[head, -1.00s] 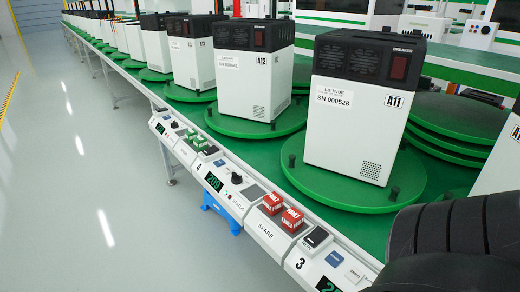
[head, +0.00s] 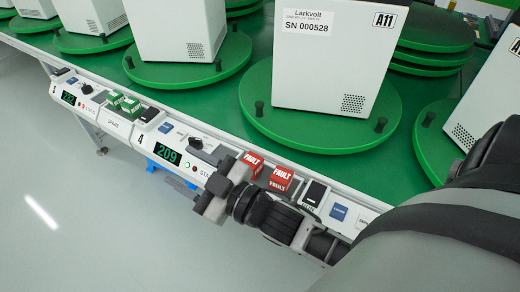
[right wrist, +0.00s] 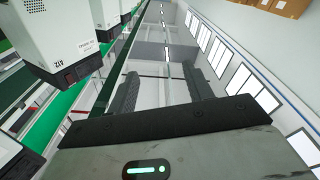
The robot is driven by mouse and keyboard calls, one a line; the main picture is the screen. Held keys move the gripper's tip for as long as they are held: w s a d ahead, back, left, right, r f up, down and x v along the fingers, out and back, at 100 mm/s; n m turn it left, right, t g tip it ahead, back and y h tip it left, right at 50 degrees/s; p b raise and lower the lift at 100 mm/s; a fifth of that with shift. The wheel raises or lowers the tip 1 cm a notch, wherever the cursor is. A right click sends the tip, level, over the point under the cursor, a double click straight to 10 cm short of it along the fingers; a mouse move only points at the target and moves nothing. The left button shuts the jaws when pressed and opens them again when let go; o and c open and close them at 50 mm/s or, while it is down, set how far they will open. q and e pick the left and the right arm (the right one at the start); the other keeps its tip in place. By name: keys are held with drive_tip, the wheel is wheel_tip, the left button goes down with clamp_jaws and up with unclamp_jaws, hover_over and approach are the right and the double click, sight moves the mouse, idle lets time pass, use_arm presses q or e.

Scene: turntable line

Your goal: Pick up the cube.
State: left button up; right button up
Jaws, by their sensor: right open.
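Two red cubes marked FAULT sit side by side on the white control rail: a left red cube (head: 250,164) and a right red cube (head: 281,179). Green cubes (head: 122,103) sit further left on the same rail. My right gripper (head: 213,190) is in front of the rail near the 209 display, left of and below the red cubes, with its arm coming from the right. It is open and empty. In the right wrist view its two fingers (right wrist: 161,88) stand apart with nothing between them; no cube shows there. My left gripper is not in view.
The control rail has displays (head: 168,155), knobs and buttons. Behind it, white devices (head: 330,60) stand on green turntables (head: 290,125). A blue object (head: 165,172) is below the rail. The grey floor (head: 60,200) at left is clear.

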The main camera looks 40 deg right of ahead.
drive_tip(key=a+r+n+g+y, duration=0.1)
drive_tip(key=a+r+n+y, duration=0.3)
drive_tip(key=r+n+y, duration=0.45)
drive_tip(key=s+a+r+n+g+y, duration=0.3)
drive_tip(key=a+n+g+y, duration=0.15)
drive_tip(key=n+g, duration=0.45)
drive_tip(key=n+g+h+b, duration=0.2)
drive_tip(key=n+g+h, duration=0.5)
drive_tip(key=n+h, duration=1.05)
approach(251, 160)
drive_tip(key=a+f+m+h, duration=0.1)
drive_tip(key=f+m, duration=0.1)
drive_tip(key=a+f+m+h+b, duration=0.1)
drive_tip(key=f+h, duration=0.1)
drive_tip(key=shift+w+a+m, duration=0.15)
drive_tip(key=shift+a+m, duration=0.05)
drive_tip(key=shift+m, duration=0.2)
drive_tip(key=shift+a+f, duration=0.15)
drive_tip(key=shift+f, duration=2.95)
